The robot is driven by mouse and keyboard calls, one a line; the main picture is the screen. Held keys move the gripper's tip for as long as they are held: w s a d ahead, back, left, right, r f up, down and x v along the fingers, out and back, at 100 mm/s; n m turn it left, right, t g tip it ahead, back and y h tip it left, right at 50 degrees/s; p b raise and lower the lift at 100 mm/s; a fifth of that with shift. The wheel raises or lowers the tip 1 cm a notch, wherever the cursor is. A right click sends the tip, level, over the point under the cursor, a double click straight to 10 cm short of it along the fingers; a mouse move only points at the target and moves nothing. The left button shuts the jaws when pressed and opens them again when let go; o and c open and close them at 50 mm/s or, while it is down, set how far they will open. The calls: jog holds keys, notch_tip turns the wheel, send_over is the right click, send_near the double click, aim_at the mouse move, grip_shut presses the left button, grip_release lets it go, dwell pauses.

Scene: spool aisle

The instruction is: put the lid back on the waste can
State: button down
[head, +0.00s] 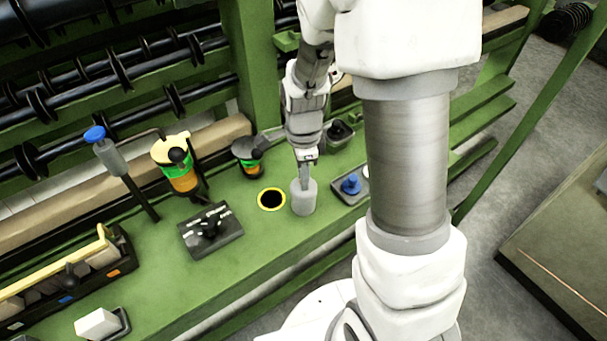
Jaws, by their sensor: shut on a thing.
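My gripper (306,178) points down at the bench, with its fingers at the top of a pale grey cylinder (303,199). It is shut on this piece, which looks like the lid, though I cannot be sure. I cannot tell whether the cylinder touches the bench. Just left of it is a round black opening with a yellow rim (260,203), uncovered, which looks like the mouth of the waste can. The fingertips are small and partly merge with the grey piece.
A dark switch box (211,231) and a yellow-topped orange and green container (181,178) stand to the left. A smaller banded container (247,158) is behind the opening. A tray with a blue knob (351,185) lies close on the right. The bench front is clear.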

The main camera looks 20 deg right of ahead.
dwell(0.4)
jog(key=c, duration=0.7)
grip_release()
jog(key=shift+o, duration=0.2)
jog(key=o, duration=0.5)
jog(key=shift+c, duration=0.2)
jog(key=shift+r+p, duration=3.1)
jog(key=shift+r, duration=0.4)
grip_shut()
